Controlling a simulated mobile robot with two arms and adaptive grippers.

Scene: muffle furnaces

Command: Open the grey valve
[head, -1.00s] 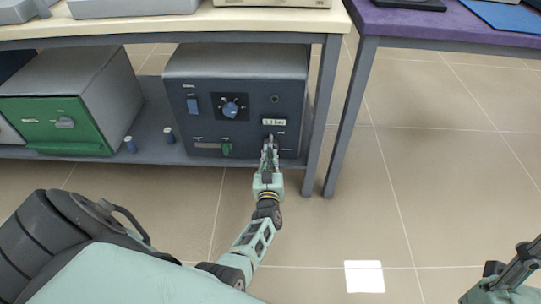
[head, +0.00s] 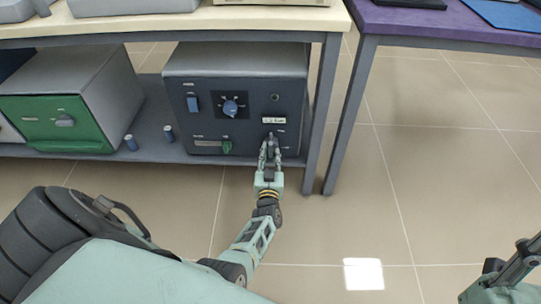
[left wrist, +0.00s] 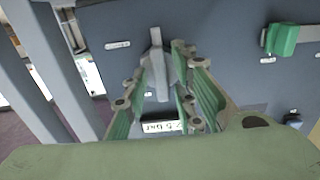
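The grey valve (head: 271,140) is on the lower right of the dark furnace's front panel. In the left wrist view, the valve's handle (left wrist: 157,65) stands lengthwise up the picture between my fingers. My left gripper (head: 270,156) is open, with one finger on each side of the handle. Gaps show beside the handle; I cannot tell whether a fingertip touches it. The left gripper (left wrist: 165,85) also fills the middle of the left wrist view. My right gripper (head: 522,252) is at the lower right edge of the head view, partly cut off, away from the furnace.
The dark furnace (head: 180,125) sits on a low shelf (head: 155,95) under a bench, near the bench leg (head: 322,110). A green valve (head: 227,147), blue dial (head: 230,107) and small display (head: 273,120) share its panel. A green-fronted furnace (head: 85,120) stands left. The floor in front is clear.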

